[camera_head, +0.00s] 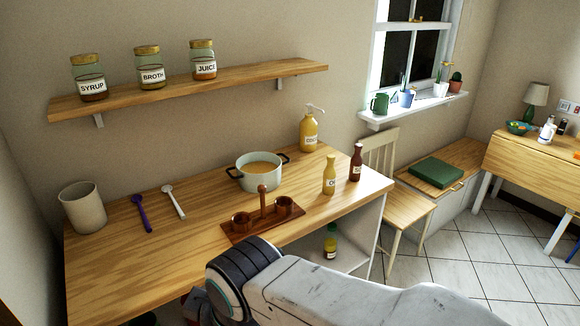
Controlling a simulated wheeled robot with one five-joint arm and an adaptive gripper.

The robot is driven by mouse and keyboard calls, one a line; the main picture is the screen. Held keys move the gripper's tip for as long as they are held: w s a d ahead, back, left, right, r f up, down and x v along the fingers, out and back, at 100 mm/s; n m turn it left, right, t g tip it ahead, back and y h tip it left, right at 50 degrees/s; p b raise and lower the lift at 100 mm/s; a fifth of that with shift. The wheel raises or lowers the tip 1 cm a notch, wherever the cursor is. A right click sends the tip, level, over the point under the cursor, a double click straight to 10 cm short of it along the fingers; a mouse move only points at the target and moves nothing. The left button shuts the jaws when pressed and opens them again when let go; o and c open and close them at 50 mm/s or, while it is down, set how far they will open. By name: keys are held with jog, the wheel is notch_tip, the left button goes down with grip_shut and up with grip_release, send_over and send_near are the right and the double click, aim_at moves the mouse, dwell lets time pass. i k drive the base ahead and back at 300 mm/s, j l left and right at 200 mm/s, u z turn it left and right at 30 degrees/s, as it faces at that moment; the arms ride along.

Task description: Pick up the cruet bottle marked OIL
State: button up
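A yellow bottle (330,172) with a small white label stands upright near the right end of the wooden counter (130,262). A dark red bottle (356,160) with a white label stands just behind it to the right. Their labels are too small to read surely, so I cannot tell which is marked OIL. A wooden cruet stand (262,225) with an upright handle and two round cups sits at the counter's front middle; the cups appear empty. My arm crosses the bottom of the view in front of the counter. My gripper is not visible.
A pot of soup (260,170), a yellow pump bottle (309,133), two spoons and a beige canister (83,208) share the counter. A wall shelf (200,90) holds three labelled jars. Another bottle (330,243) stands below the counter. A chair (402,207) stands right.

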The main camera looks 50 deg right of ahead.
aim_at(329, 175)
jog(key=k+l+u, duration=0.1)
jog(key=l+u, duration=0.25)
jog(key=k+l+u, duration=0.1)
jog(key=l+u, duration=0.25)
jog(key=l, duration=0.15)
jog(key=k+l+u, duration=0.2)
jog(key=l+u, duration=0.15)
jog(key=k+l+u, duration=0.2)
jog(key=l+u, duration=0.15)
jog(key=k+l+u, duration=0.35)
jog(key=i+j, duration=0.05)
jog(key=i, duration=0.05)
